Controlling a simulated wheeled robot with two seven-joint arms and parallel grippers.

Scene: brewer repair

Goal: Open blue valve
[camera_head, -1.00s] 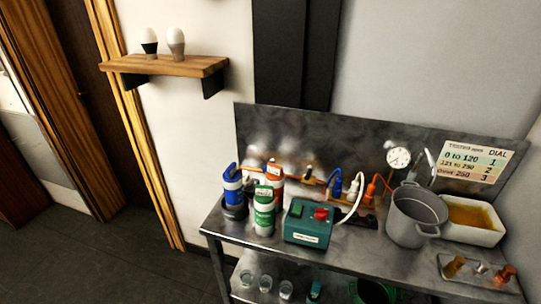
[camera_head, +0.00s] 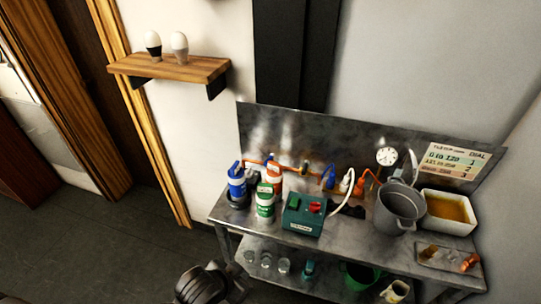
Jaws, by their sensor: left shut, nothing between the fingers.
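Blue parts show along the pipe at the back of the steel bench. A small blue fitting (camera_head: 329,178) sits right of the centre of the pipe, and it looks like the blue valve, but its handle is too small to read. A blue-and-white canister (camera_head: 237,181) stands at the bench's left end. My left gripper (camera_head: 207,284) is a dark shape at the bottom edge, left of the bench and below its top, apart from the valve. It is shut and empty. My right gripper is out of view.
The bench (camera_head: 345,236) holds a green-and-white canister (camera_head: 265,203), a teal switch box (camera_head: 304,213), a grey pot (camera_head: 399,209) and a white tub (camera_head: 428,222) of amber liquid. A gauge (camera_head: 387,157) stands behind. A lower shelf holds glasses and a green bucket (camera_head: 361,276). Floor is free at left.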

